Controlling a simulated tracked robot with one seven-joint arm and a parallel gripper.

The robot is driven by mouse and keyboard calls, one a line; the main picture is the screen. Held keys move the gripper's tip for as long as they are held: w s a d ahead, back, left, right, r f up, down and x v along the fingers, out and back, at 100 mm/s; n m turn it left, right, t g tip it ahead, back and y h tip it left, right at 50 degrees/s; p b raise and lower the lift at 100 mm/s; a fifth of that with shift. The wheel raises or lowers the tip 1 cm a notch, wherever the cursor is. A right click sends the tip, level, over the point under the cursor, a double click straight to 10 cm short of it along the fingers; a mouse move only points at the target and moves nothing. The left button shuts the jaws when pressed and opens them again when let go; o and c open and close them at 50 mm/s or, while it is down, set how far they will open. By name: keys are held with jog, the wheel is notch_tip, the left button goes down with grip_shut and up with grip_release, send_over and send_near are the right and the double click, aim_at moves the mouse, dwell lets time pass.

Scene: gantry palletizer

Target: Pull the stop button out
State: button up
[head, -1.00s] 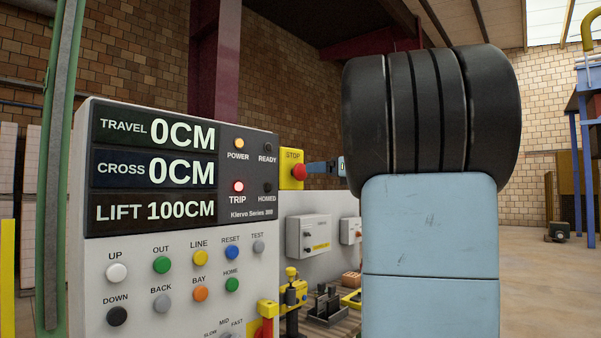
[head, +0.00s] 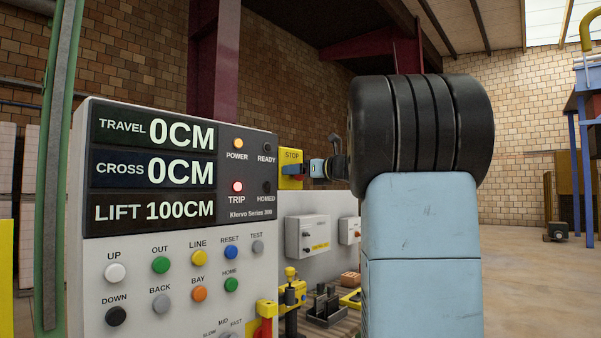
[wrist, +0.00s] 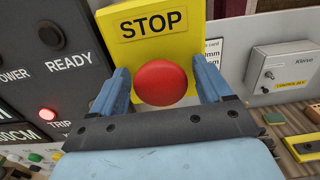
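The stop button is a red mushroom head (wrist: 161,82) on a yellow box marked STOP (wrist: 150,24), which is fixed to the right side of the control panel. In the head view the yellow box (head: 290,157) shows, but the red head is hidden behind my gripper (head: 303,170). In the wrist view my gripper (wrist: 160,88) is open, with one blue finger on each side of the red head. Gaps show between the fingers and the button, so it is not gripped.
The control panel (head: 222,262) has a lit red TRIP lamp (head: 238,187) and a lit POWER lamp (head: 238,144). A white switch box (head: 307,236) is on the low wall to the right. A bench with yellow fittings (head: 293,292) lies below.

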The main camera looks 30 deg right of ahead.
jog(key=c, duration=1.3)
jog(key=shift+s+d+f, duration=0.1)
jog(key=shift+s+d, duration=0.15)
jog(key=shift+s, duration=0.25)
jog(key=shift+c, duration=0.2)
jog(key=o, duration=1.4)
jog(key=shift+s, duration=0.1)
jog(key=shift+o, duration=0.2)
jog(key=shift+s, duration=0.1)
jog(key=v, duration=1.3)
jog(key=shift+s, duration=0.3)
jog(key=shift+d, duration=0.1)
